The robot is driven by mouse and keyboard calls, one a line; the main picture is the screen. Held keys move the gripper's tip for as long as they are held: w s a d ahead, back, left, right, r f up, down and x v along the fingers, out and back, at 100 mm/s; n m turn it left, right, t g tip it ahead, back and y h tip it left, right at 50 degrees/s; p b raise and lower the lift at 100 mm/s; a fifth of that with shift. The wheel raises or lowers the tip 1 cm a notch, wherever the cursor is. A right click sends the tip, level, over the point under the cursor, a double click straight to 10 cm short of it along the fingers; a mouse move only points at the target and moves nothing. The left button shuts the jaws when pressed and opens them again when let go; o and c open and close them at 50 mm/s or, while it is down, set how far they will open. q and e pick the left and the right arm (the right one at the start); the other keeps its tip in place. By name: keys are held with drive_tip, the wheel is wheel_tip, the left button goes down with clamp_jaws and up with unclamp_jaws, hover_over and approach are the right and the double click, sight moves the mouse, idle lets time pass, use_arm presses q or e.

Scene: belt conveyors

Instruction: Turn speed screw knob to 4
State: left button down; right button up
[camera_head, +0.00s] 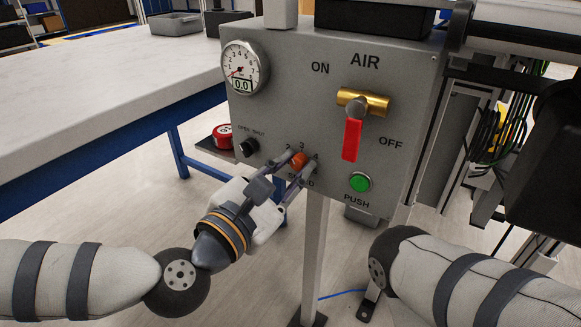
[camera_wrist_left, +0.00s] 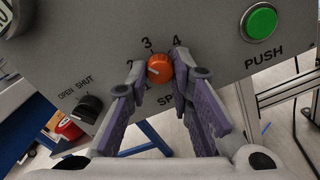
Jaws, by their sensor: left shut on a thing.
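The orange speed knob (camera_head: 298,160) sits low on the grey control panel (camera_head: 300,90). It also shows in the left wrist view (camera_wrist_left: 159,68), with a pale mark on the left side of its face. The digits 2, 3 and 4 are readable around its top, with a 1 partly visible below left. My left gripper (camera_head: 301,157) is shut on the knob, one finger on each side. The fingers partly cover the dial and the SPEED label. My right arm enters at the lower right in the head view; its gripper is not in view.
On the panel are a gauge (camera_head: 244,68) reading 0.0, a black open/shut knob (camera_head: 248,147), a red-handled air valve (camera_head: 352,139) and a green push button (camera_head: 360,182). A white-topped table (camera_head: 110,95) stands at left. A red round object (camera_head: 222,136) sits beside the panel.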

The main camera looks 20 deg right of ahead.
use_arm(q)
drive_tip(key=m, duration=0.4)
drive_tip(key=shift+m+p, duration=0.4)
drive_tip(key=m+p, duration=0.1)
drive_tip(key=m, duration=0.3)
drive_tip(key=m+p, duration=0.1)
drive_tip(key=m, duration=0.4)
drive_tip(key=shift+r+p, duration=0.1)
drive_tip(key=shift+p, duration=0.3)
drive_tip(key=shift+m+p, duration=0.75)
drive_tip(key=shift+m, duration=1.35)
use_arm(e)
drive_tip(key=shift+t, duration=0.4)
drive_tip(key=shift+s+v, duration=0.15)
drive_tip(key=shift+v, duration=0.95)
drive_tip(key=shift+s+v, duration=0.15)
drive_tip(key=shift+v, duration=1)
drive_tip(key=shift+r, duration=0.2)
use_arm(q)
drive_tip(key=c, duration=1.4)
unclamp_jaws()
drive_tip(key=shift+a, duration=0.1)
